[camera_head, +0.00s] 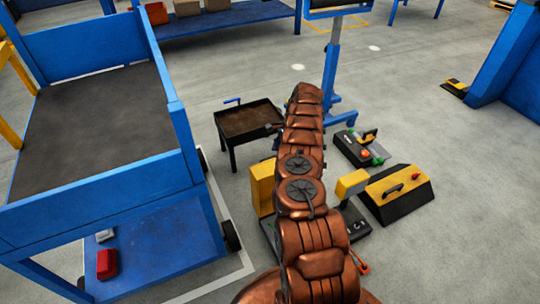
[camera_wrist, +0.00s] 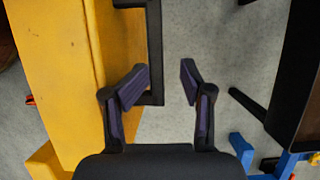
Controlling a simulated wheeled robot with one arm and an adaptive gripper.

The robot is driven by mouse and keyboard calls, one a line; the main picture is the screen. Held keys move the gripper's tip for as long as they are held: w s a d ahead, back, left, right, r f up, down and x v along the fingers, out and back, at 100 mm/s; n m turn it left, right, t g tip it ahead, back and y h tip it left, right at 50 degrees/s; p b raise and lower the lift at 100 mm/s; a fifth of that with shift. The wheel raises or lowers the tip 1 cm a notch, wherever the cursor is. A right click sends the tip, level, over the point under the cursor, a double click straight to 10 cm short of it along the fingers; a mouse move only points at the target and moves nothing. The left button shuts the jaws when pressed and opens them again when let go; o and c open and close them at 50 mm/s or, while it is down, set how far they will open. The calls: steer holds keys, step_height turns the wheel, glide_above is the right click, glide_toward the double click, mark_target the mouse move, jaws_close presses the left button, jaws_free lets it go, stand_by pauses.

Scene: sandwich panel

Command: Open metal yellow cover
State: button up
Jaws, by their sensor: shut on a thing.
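The metal yellow cover (camera_wrist: 55,70) fills the left of the wrist view. In the head view, a yellow panel (camera_head: 262,187) shows just left of my arm and is partly hidden by it. A black handle (camera_wrist: 154,40) stands out from the cover's right side in the wrist view. My gripper (camera_wrist: 167,77) is at the handle's lower part, with its purple-padded fingers on either side of it, shut on it. The gripper is hidden behind my arm in the head view.
A dark brown tray table (camera_head: 248,121) stands left of my arm and also at the right of the wrist view. A black and yellow box with a handle (camera_head: 397,193) and a small device (camera_head: 362,148) stand at right. A large blue cart (camera_head: 95,190) blocks the left.

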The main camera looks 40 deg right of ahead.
step_height(320, 180, up, 10)
steer(key=d, duration=0.1)
steer(key=shift+s, duration=0.45)
steer(key=shift+d, duration=0.1)
